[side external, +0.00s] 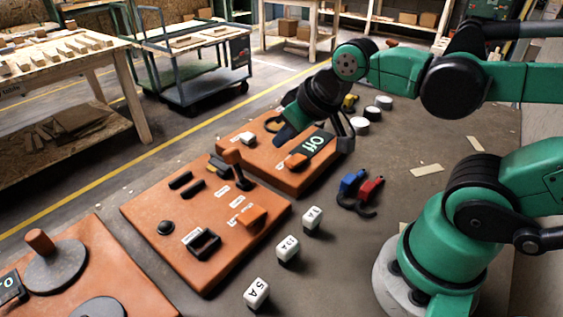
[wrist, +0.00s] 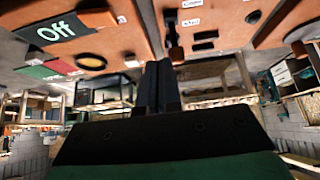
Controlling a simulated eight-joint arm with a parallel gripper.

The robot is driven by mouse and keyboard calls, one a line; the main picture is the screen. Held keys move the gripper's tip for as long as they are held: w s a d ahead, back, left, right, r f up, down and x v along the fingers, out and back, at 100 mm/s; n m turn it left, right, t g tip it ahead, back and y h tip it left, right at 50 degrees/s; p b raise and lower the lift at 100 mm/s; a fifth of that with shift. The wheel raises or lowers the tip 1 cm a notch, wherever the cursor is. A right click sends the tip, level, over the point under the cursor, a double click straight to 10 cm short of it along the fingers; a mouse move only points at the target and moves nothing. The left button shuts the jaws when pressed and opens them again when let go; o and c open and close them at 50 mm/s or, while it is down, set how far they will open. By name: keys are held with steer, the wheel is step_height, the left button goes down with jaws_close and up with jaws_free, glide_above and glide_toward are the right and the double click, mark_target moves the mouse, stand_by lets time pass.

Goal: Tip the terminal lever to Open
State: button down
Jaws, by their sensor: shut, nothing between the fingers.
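The middle orange panel (side external: 150,205) carries a brown upright lever (side external: 232,158) on a dark base and an orange block (side external: 252,217) beside white labels. I cannot read the labels, so I cannot tell which part is the terminal lever or how it is set. My gripper (side external: 285,133) is over the far orange panel (side external: 300,183), pointing down and left toward the boards. In the wrist view my gripper (wrist: 158,66) has its two dark fingers together, empty. A dark lever-like part (wrist: 175,45) shows just beyond the fingertips, with no clear contact.
Several white labelled cubes (side external: 288,248), a blue plug (side external: 351,182) and a red plug (side external: 371,189) lie near the panels. A panel with dark discs (side external: 56,266) is at front left.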

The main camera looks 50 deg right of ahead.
mark_target(237, 167)
steer(key=w+r+g, duration=0.3)
steer(key=w+r, duration=0.3)
steer(key=w, duration=0.3)
steer(key=w+a+f+g, duration=0.2)
steer(key=w+f+g, duration=0.2)
steer(key=w, duration=0.5)
steer(key=shift+g, duration=0.3)
steer(key=shift+f, duration=0.2)
steer(key=f, duration=1)
steer(key=shift+s, duration=0.25)
steer(key=shift+s+r, duration=0.3)
steer(key=shift+s, duration=0.2)
steer(key=shift+s+r, duration=0.25)
steer(key=shift+s, duration=0.25)
steer(key=shift+s+r, duration=0.35)
steer(key=shift+s, duration=0.5)
